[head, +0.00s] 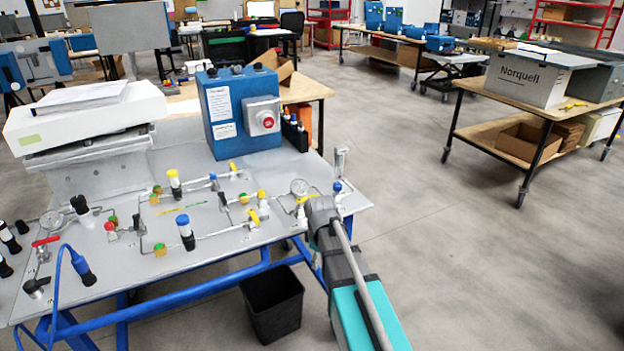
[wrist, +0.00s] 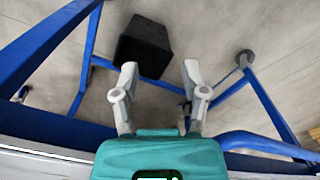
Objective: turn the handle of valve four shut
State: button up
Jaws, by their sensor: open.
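Several small valves sit on the grey panel bench in the head view. One yellow handle (head: 254,216) is near the panel's front right, another yellow handle (head: 233,167) is further back, and a red handle (head: 45,240) is at the far left. I cannot read which is valve four. My gripper (wrist: 160,75) is open and empty in the wrist view, with floor between and beyond its fingers. No valve handle shows there. In the head view my arm reaches the panel's right front corner and the fingers cannot be made out.
A black bin (head: 272,303) stands on the floor by the bench's blue frame (head: 190,290); the bin also shows in the wrist view (wrist: 145,45). A blue box (head: 222,112) with a red button stands at the panel's back. Open floor lies to the right.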

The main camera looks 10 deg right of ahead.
aim_at(311, 196)
jog(key=w+r+n+p, duration=0.4)
jog(key=w+r+p, duration=0.1)
jog(key=r+p, duration=0.3)
jog(key=w+r+n+p, duration=0.4)
jog(key=w+r+p, duration=0.1)
jog(key=r+p, duration=0.4)
jog(key=w+r+n+p, duration=0.3)
jog(key=w+r+p, duration=0.2)
jog(key=r+p, duration=0.4)
jog(key=shift+d+r+n, duration=0.4)
jog(key=shift+r, duration=0.25)
jog(key=shift+s+f, duration=0.1)
jog(key=shift+f, duration=0.05)
notch_tip(311, 196, down, 14)
jog(key=b, duration=1.4)
jog(key=shift+r, duration=0.25)
grip_shut()
